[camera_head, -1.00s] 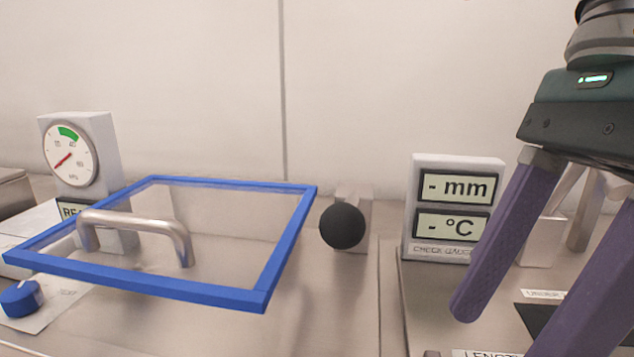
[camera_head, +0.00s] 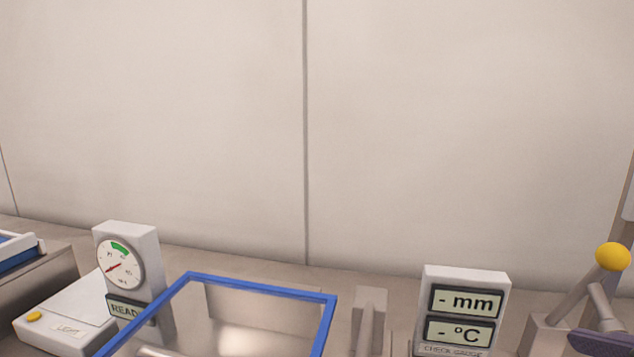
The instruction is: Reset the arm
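Only a purple piece, which looks like a finger of my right gripper (camera_head: 600,343), shows at the bottom right corner. The rest of that gripper is cut off by the frame, so I cannot see how far apart its fingers are or whether anything is between them. My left gripper is not in view. The piece lies to the right of the check gauge (camera_head: 464,304), whose two displays read "- mm" and "- °C".
The blue-framed clear lid (camera_head: 262,281) is cut off at the bottom. A dial gauge (camera_head: 121,262) stands left of it, beside a white light box (camera_head: 66,318). A yellow knob (camera_head: 612,256) on a grey lever stands at right. The wall above is bare.

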